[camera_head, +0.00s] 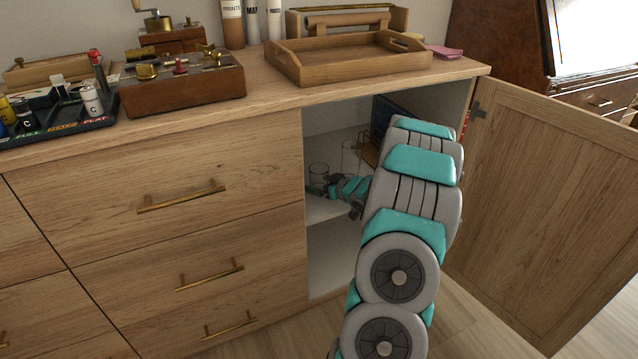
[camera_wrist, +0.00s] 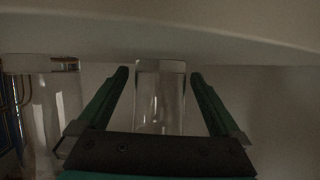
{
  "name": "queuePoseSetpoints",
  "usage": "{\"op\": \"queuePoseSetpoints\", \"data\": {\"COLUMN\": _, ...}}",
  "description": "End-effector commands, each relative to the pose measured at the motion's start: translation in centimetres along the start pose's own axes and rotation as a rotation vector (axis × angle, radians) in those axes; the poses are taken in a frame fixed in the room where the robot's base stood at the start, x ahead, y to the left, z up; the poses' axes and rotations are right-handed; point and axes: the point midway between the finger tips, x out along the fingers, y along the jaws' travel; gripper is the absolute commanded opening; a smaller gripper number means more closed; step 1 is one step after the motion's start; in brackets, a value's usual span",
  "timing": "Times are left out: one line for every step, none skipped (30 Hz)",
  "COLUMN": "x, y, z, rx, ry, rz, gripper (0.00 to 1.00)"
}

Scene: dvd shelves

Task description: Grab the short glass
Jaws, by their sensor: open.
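The short glass (camera_head: 318,174) is clear and stands on the upper shelf inside the open cabinet. It also shows in the wrist view (camera_wrist: 160,98), in the middle, in the gap between the two fingers. My gripper (camera_wrist: 159,74) is open, one dark green finger on each side of the glass, with a visible gap on both sides. In the head view my gripper (camera_head: 333,187) is inside the cabinet at the short glass, partly overlapping it. A taller clear glass (camera_head: 350,157) stands to its right; it shows at the left of the wrist view (camera_wrist: 45,115).
The cabinet door (camera_head: 550,190) stands wide open on the right. Drawers (camera_head: 170,190) close off the left side. The countertop (camera_head: 270,95) above holds a wooden tray (camera_head: 345,68) and a wooden box (camera_head: 183,90). Dark blue items stand deeper right in the cabinet.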

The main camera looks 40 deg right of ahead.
Motion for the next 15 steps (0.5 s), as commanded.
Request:
{"op": "queuePoseSetpoints", "data": {"x": -0.01, "y": 0.00, "z": -0.01, "rx": 0.000, "ry": 0.000, "rz": 0.000, "gripper": 1.00}}
{"op": "queuePoseSetpoints", "data": {"x": -0.02, "y": 0.00, "z": -0.01, "rx": 0.000, "ry": 0.000, "rz": 0.000, "gripper": 1.00}}
{"op": "queuePoseSetpoints", "data": {"x": -0.03, "y": 0.00, "z": 0.00, "rx": 0.000, "ry": 0.000, "rz": 0.000, "gripper": 1.00}}
{"op": "queuePoseSetpoints", "data": {"x": -0.03, "y": 0.00, "z": -0.01, "rx": 0.000, "ry": 0.000, "rz": 0.000, "gripper": 1.00}}
{"op": "queuePoseSetpoints", "data": {"x": -0.03, "y": 0.00, "z": 0.00, "rx": 0.000, "ry": 0.000, "rz": 0.000, "gripper": 0.97}}
{"op": "queuePoseSetpoints", "data": {"x": -0.04, "y": -0.01, "z": 0.01, "rx": 0.000, "ry": 0.000, "rz": 0.000, "gripper": 0.92}}
{"op": "queuePoseSetpoints", "data": {"x": -0.04, "y": 0.00, "z": 0.00, "rx": 0.000, "ry": 0.000, "rz": 0.000, "gripper": 0.89}}
{"op": "queuePoseSetpoints", "data": {"x": -0.04, "y": -0.01, "z": 0.01, "rx": 0.000, "ry": 0.000, "rz": 0.000, "gripper": 0.85}}
{"op": "queuePoseSetpoints", "data": {"x": -0.04, "y": -0.01, "z": 0.01, "rx": 0.000, "ry": 0.000, "rz": 0.000, "gripper": 0.81}}
{"op": "queuePoseSetpoints", "data": {"x": -0.05, "y": 0.00, "z": 0.00, "rx": 0.000, "ry": 0.000, "rz": 0.000, "gripper": 0.78}}
{"op": "queuePoseSetpoints", "data": {"x": -0.05, "y": -0.01, "z": 0.00, "rx": 0.000, "ry": 0.000, "rz": 0.000, "gripper": 0.74}}
{"op": "queuePoseSetpoints", "data": {"x": -0.05, "y": -0.01, "z": 0.01, "rx": 0.000, "ry": 0.000, "rz": 0.000, "gripper": 0.70}}
{"op": "queuePoseSetpoints", "data": {"x": -0.05, "y": -0.01, "z": 0.01, "rx": 0.000, "ry": 0.000, "rz": 0.000, "gripper": 0.66}}
{"op": "queuePoseSetpoints", "data": {"x": -0.05, "y": -0.01, "z": 0.01, "rx": 0.000, "ry": 0.000, "rz": 0.000, "gripper": 0.63}}
{"op": "queuePoseSetpoints", "data": {"x": -0.05, "y": 0.00, "z": 0.01, "rx": 0.000, "ry": 0.000, "rz": 0.000, "gripper": 0.58}}
